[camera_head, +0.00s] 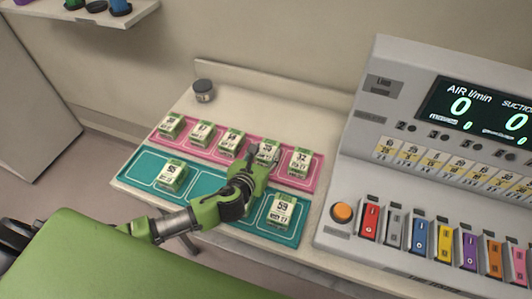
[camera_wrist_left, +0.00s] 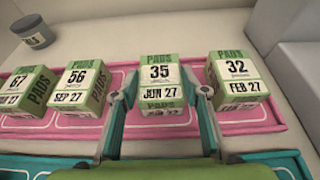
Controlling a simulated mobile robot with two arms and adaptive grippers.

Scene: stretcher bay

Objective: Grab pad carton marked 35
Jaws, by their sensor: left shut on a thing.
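The pad carton marked 35 (camera_wrist_left: 160,77) is a white and green box with JUN 27 on its front, standing upright on the pink mat (camera_wrist_left: 246,115). In the head view the same carton (camera_head: 268,149) is partly hidden by my left gripper (camera_head: 255,163). My left gripper is shut on it, with one finger at each side in the left wrist view (camera_wrist_left: 162,95). The carton marked 32 (camera_wrist_left: 238,80) stands just to its right and the one marked 56 (camera_wrist_left: 82,87) to its left. My right gripper is not in view.
The teal mat (camera_head: 212,188) in front bears two cartons, one (camera_head: 173,175) at left and one (camera_head: 283,209) at right. A grey jar (camera_head: 203,91) stands behind on the bare counter. A large console (camera_head: 385,120) blocks the right. A broad green surface (camera_head: 80,255) fills the bottom left.

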